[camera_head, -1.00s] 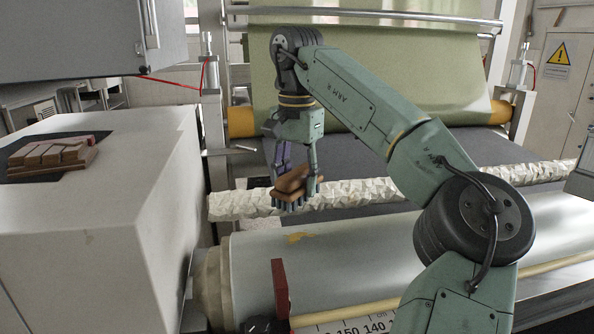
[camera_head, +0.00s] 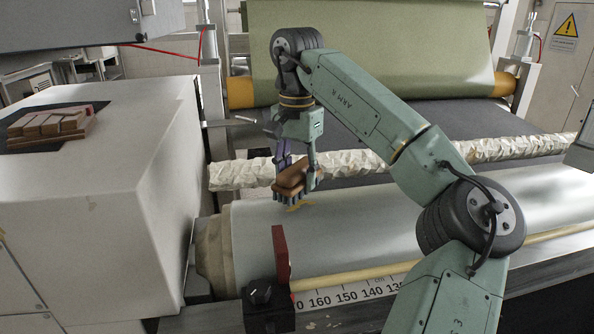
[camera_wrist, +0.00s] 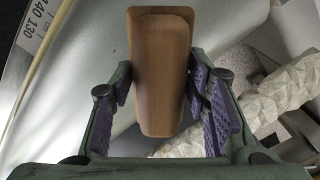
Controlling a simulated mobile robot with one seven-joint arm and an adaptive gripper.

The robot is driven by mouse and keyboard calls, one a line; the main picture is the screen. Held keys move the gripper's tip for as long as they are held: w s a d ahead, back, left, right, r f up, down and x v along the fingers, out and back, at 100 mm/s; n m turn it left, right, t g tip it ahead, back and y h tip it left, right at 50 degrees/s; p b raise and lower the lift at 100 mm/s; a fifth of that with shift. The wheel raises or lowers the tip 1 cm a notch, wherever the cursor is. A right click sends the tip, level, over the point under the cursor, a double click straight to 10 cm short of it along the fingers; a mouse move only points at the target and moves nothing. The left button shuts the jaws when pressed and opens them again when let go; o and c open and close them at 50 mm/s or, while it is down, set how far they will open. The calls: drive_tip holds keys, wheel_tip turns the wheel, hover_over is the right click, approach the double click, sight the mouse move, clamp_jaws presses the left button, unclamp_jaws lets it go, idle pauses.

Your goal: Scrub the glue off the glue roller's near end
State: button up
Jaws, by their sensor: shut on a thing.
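The glue roller (camera_head: 380,222) is the long pale grey cylinder lying across the front of the machine in the head view. A yellow-brown glue patch (camera_head: 299,207) shows on top of it, toward its left end. My gripper (camera_head: 297,185) is shut on a brown scrubbing block (camera_head: 293,177), with one finger on each side. The block is right over the glue patch and partly hides it. I cannot tell whether its underside touches the roller. In the wrist view, the block (camera_wrist: 160,75) sits between the purple finger pads.
A crinkled white paper roll (camera_head: 240,174) runs just behind the roller. A red upright plate (camera_head: 281,252) stands at the front, near a measuring scale (camera_head: 345,297). A white cabinet (camera_head: 95,200) with brown blocks (camera_head: 48,124) on top is at left.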

drive_tip(key=shift+f+b, duration=0.35)
drive_tip(key=shift+f, duration=0.65)
idle(0.4)
drive_tip(key=shift+s, duration=0.1)
drive_tip(key=shift+s+d+b, duration=0.2)
drive_tip(key=shift+s+b, duration=0.1)
drive_tip(key=shift+s, duration=0.3)
drive_tip(key=shift+s+d+r, duration=0.1)
drive_tip(key=shift+s, duration=0.55)
drive_tip(key=shift+s+d+r, duration=0.1)
drive_tip(key=shift+s, duration=0.5)
drive_tip(key=shift+f, duration=0.1)
